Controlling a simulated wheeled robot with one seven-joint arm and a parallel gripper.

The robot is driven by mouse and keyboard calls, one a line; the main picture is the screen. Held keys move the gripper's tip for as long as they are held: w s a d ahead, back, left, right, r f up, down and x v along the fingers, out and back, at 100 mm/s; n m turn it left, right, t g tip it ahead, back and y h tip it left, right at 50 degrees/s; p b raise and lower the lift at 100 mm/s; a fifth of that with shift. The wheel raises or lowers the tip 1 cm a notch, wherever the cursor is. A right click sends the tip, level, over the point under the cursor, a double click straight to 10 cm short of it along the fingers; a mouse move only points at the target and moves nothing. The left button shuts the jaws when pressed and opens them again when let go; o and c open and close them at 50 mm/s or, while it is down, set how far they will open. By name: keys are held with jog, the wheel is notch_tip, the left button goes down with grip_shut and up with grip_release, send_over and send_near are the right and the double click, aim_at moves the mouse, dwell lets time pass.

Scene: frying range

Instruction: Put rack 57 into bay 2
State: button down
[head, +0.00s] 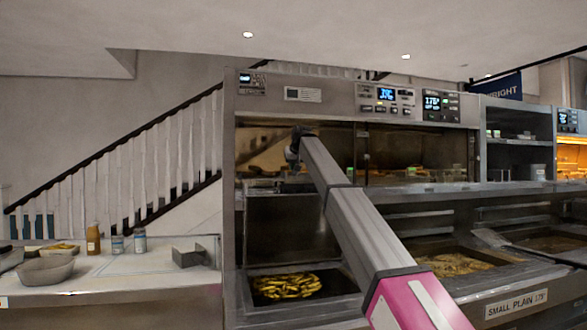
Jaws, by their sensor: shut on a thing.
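My gripper (293,158) is at the far end of my arm, in front of the left fryer cabinet, pointing down. It is small and dark here, and its fingertips are hard to make out. It is shut on what I take to be rack 57 (277,186), a dark, thin metal shape just below it at the level of the cabinet's ledge. No number is readable on it, and my arm hides part of the area. Below are frying bays: the left one (258,298) holds yellow fries, the middle one (405,246) lighter food. I cannot tell which is bay 2.
My arm crosses the cabinet front diagonally. Another bay (550,243) lies at right. The left counter (120,285) carries a bowl (47,270), bottles (93,239) and a metal box (188,256). Lit displays (385,94) top the cabinet.

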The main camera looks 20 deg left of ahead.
jog(key=shift+w+a+f, duration=0.15)
jog(key=shift+w+f, duration=0.05)
jog(key=shift+f, duration=0.6)
jog(key=c, duration=1.2)
grip_release()
jog(key=shift+r, duration=0.55)
jog(key=v, duration=1.2)
jog(key=shift+r, duration=0.1)
